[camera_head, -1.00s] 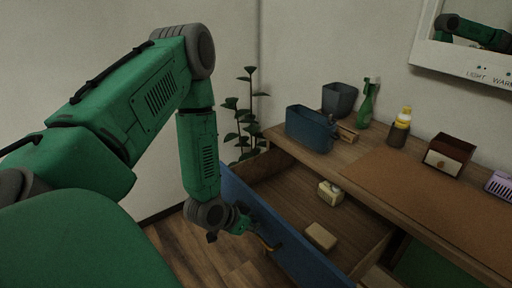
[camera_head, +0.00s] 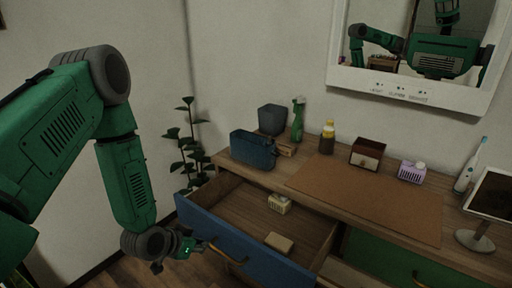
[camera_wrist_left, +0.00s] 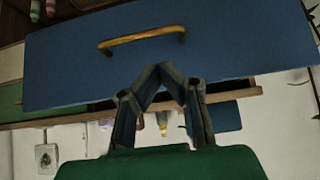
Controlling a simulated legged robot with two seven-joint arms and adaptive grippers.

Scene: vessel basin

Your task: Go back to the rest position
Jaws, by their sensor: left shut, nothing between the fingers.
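My left gripper (camera_head: 178,251) is shut and empty, in front of the open blue drawer (camera_head: 243,246) and near its left end. In the left wrist view the fingertips (camera_wrist_left: 161,68) meet just off the drawer front (camera_wrist_left: 220,45), beside its brass handle (camera_wrist_left: 142,38). The handle also shows in the head view (camera_head: 228,256), to the right of the gripper and apart from it. My left arm comes in from the left with its forearm hanging down. My right gripper is not in view.
The pulled-out drawer holds a small box (camera_head: 279,203) and a tan block (camera_head: 279,243). On the dresser top stand a blue bin (camera_head: 252,150), a green spray bottle (camera_head: 298,120), a yellow-topped bottle (camera_head: 327,138) and a brown box (camera_head: 367,154). A plant (camera_head: 186,145) stands left of the dresser.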

